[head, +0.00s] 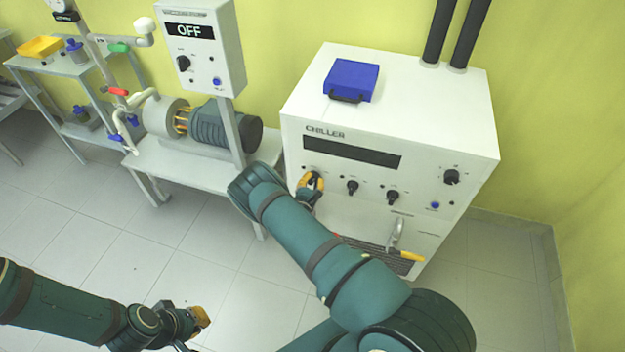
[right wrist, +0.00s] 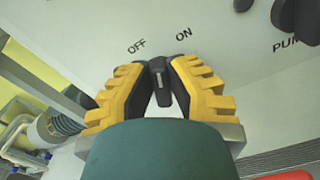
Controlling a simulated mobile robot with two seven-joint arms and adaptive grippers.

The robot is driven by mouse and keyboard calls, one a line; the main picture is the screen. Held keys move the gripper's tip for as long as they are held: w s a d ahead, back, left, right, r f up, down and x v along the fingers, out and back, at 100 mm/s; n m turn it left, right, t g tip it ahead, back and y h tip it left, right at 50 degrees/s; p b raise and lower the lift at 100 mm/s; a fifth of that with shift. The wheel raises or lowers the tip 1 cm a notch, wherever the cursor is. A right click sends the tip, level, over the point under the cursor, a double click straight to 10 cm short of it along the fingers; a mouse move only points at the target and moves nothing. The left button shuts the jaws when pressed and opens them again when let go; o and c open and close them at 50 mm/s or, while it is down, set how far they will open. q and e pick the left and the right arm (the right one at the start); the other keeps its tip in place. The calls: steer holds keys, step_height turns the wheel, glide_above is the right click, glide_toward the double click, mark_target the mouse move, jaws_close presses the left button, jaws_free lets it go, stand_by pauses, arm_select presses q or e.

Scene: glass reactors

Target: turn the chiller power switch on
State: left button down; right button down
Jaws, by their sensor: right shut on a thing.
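The chiller (head: 460,130) is a white cabinet with a dark, blank display (head: 350,152). Its power switch (right wrist: 159,88) is a black knob below the OFF and ON labels in the right wrist view. My right gripper (head: 311,182) is at the left end of the panel's control row. In the right wrist view my right gripper (right wrist: 158,85) has its yellow-backed fingers closed on both sides of the knob. I cannot tell which label the knob points to. My left gripper (head: 196,322) is low over the floor, away from the chiller; its opening is unclear.
More black knobs (head: 352,187) sit right of the switch, and a yellow-ended lever valve (head: 410,255) is lower on the front. A blue case (head: 352,78) lies on top. A pump (head: 215,125) and a controller reading OFF (head: 205,45) stand left. Floor in front is clear.

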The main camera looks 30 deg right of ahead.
steer(key=m, duration=0.3)
steer(key=shift+s+d+m, duration=0.1)
steer(key=shift+d+m, duration=0.05)
steer(key=shift+m, duration=0.15)
steer(key=shift+s+f+m, duration=0.1)
steer(key=shift+f+m, duration=0.1)
steer(key=shift+m, duration=1.6)
steer(key=c, duration=0.9)
jaws_free()
steer(key=shift+s+f, duration=0.1)
steer(key=v, duration=1.1)
steer(key=shift+s+a, duration=0.25)
steer(key=shift+a, duration=0.05)
